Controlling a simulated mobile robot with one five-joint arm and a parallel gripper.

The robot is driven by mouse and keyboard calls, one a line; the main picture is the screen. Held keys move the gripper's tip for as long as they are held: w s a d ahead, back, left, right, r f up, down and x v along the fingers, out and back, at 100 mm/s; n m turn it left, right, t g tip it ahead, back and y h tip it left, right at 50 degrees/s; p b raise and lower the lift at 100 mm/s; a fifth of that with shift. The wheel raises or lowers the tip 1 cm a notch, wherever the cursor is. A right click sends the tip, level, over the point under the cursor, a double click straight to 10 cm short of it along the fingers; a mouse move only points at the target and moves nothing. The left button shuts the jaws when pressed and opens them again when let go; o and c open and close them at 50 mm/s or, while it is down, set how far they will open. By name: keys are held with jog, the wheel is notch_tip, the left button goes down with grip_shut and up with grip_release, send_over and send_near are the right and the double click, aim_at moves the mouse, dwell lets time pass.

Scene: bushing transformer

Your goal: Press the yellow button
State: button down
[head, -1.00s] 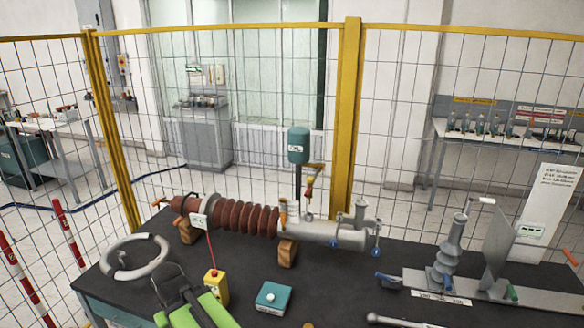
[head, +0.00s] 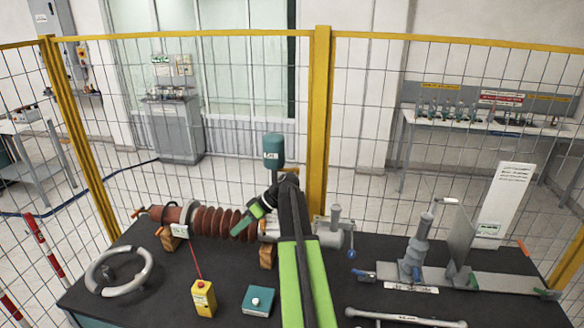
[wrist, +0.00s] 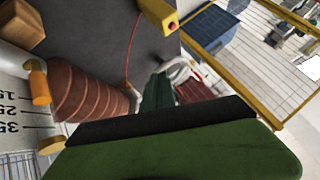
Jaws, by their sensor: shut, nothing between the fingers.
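A yellow box (head: 204,298) stands upright on the dark table, left of the middle, with a small reddish button on its top. A red cord runs from behind it toward the bushing. In the wrist view, part of the yellow box (wrist: 158,14) shows at the top edge. A teal box (head: 258,301) with a small pale button lies to its right. My gripper (head: 240,229) is shut and empty, in front of the brown ribbed bushing in the head picture, above and behind the yellow box and apart from it. Its green finger fills the bottom of the wrist view.
The brown ribbed bushing (head: 215,222) lies along the table's back on wooden blocks. A grey ring (head: 118,272) lies at the left. Metal fittings (head: 420,258) stand at the right. A yellow-framed mesh fence (head: 318,120) closes off the back.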

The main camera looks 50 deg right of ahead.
jog(key=s+d+r+n+t+p, duration=0.1)
jog(key=s+d+r, duration=0.3)
jog(key=d, duration=0.5)
jog(key=s+d+r+n+t+p, duration=0.1)
jog(key=s+d+r+t, duration=0.3)
jog(key=d, duration=0.6)
jog(key=s+d+r+n+t, duration=0.1)
jog(key=s+d+r+t, duration=0.1)
jog(key=s+d+r, duration=0.2)
jog(key=d+r, duration=0.3)
jog(key=d, duration=0.3)
jog(key=shift+s+t+p, duration=0.2)
jog(key=shift+t+p, duration=0.1)
jog(key=shift+p, duration=0.1)
jog(key=w+a+f+b, duration=0.5)
jog(key=w+f+b, duration=0.1)
jog(key=w, duration=0.2)
jog(key=shift+w, duration=0.3)
jog(key=shift+f, duration=0.15)
